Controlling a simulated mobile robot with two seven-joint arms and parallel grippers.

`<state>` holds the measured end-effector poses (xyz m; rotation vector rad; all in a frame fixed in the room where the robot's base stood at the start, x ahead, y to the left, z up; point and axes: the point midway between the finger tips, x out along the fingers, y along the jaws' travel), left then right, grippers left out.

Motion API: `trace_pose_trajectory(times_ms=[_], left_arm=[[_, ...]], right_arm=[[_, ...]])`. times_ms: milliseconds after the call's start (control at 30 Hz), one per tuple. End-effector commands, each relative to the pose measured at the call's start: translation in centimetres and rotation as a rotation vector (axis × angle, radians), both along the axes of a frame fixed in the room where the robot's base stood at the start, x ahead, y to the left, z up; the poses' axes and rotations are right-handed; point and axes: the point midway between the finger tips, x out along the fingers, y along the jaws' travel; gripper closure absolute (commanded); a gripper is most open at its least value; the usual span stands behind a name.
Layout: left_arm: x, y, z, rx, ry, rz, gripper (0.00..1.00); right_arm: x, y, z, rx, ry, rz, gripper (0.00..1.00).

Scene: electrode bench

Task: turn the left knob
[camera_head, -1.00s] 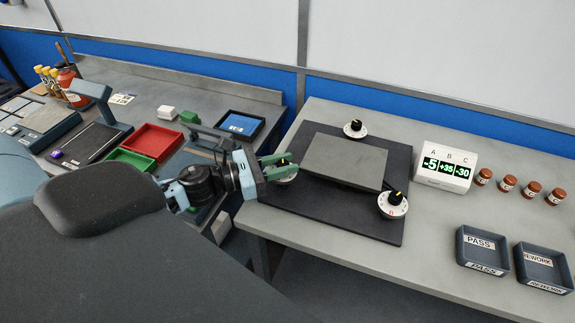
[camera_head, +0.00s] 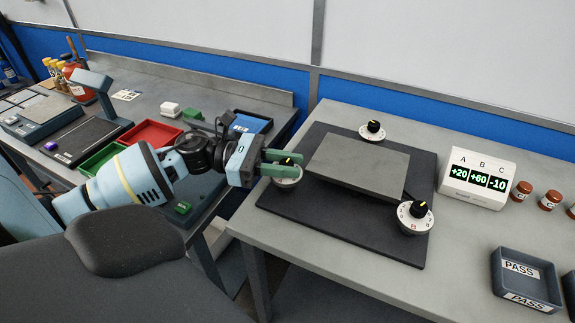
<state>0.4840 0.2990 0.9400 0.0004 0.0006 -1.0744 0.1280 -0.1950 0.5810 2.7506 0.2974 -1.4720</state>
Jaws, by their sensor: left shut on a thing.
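The left knob (camera_head: 287,180), a white dial with a dark grip, sits at the left edge of the black mat (camera_head: 320,223). My left gripper (camera_head: 284,164) has its green fingers shut on the knob's grip, and they partly cover the knob. Two similar knobs sit around the grey plate (camera_head: 358,162): a back knob (camera_head: 373,131) and a front right knob (camera_head: 414,217). The white display (camera_head: 477,178) reads A +20, B +60, C -10. My right gripper does not show.
A PASS tray (camera_head: 525,278) stands at the front right. Brown jars (camera_head: 521,191) stand beside the display. Red (camera_head: 152,134) and green (camera_head: 103,160) trays lie on the left bench. The grey table (camera_head: 300,255) is bare in front of the mat.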

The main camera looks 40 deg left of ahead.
Motion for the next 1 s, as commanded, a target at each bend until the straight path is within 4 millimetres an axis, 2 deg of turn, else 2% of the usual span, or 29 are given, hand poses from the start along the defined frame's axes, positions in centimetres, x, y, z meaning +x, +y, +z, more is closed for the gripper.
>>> trace_pose_trajectory(times_ms=[233, 267, 400, 767, 1000], left_arm=[[0.0, 0.0, 0.2, -0.002, -0.001, 0.001, 0.98], [0.0, 0.0, 0.2, -0.002, -0.001, 0.001, 0.72], [0.0, 0.0, 0.1, -0.001, -0.002, 0.002, 0.55], [-0.2, 0.3, 0.0, 0.0, 0.0, 0.002, 0.55], [-1.5, 2.8, -0.2, 0.001, 0.004, 0.003, 0.55]], right_arm=[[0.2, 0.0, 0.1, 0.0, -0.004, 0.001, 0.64], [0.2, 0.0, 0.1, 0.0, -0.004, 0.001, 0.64], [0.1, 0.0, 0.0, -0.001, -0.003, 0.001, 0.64], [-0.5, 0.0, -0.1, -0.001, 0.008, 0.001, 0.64], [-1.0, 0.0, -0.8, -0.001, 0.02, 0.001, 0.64]])
